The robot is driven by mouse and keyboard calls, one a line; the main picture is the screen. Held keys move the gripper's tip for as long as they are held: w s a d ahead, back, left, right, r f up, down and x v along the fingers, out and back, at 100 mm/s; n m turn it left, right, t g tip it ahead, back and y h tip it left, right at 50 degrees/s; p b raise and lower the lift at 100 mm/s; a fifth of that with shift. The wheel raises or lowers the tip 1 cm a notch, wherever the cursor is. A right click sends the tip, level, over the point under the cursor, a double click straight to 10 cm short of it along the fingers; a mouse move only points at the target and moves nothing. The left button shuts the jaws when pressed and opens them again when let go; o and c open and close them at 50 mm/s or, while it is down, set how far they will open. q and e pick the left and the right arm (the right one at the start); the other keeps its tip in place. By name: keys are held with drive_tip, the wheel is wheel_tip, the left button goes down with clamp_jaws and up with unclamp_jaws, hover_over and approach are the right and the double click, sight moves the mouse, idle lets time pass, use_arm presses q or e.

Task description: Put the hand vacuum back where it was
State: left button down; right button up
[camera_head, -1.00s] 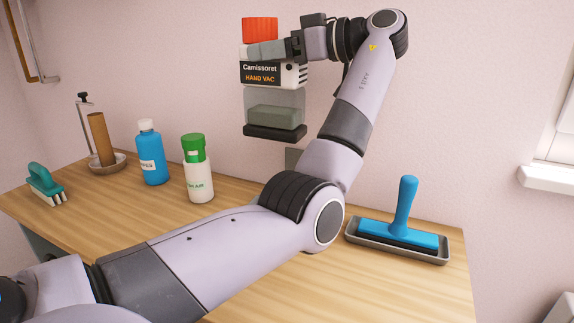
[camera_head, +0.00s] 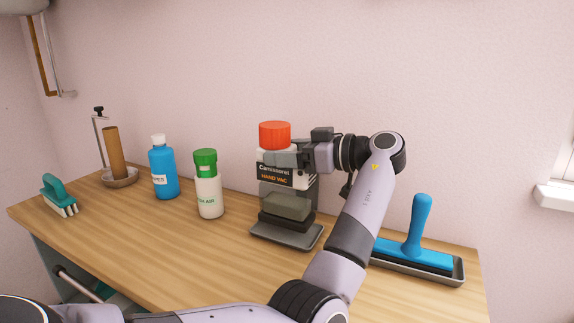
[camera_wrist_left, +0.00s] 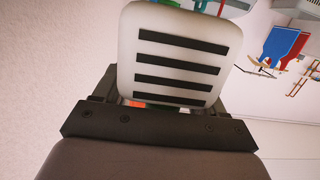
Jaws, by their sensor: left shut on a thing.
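In the left wrist view, the vacuum's white slotted side (camera_wrist_left: 182,55) fills the space between the jaws. My right gripper is not in view.
On the wooden table (camera_head: 165,240), a green-capped bottle (camera_head: 208,188), blue bottle (camera_head: 163,172), brown roll on a stand (camera_head: 115,155) and teal brush (camera_head: 58,196) stand left. A blue-handled tool (camera_head: 418,235) lies in a grey tray at right, close to my left arm.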

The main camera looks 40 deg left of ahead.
use_arm(q)
drive_tip(key=shift+f, duration=1.3)
drive_tip(key=shift+c, duration=2.4)
unclamp_jaws()
drive_tip(key=shift+f, duration=0.25)
drive_tip(key=o, duration=0.4)
drive_tip(key=shift+r, duration=0.1)
drive_tip(key=shift+r, duration=0.1)
drive_tip(key=v, duration=0.7)
drive_tip(key=shift+d+b, duration=0.3)
drive_tip(key=shift+b, duration=0.15)
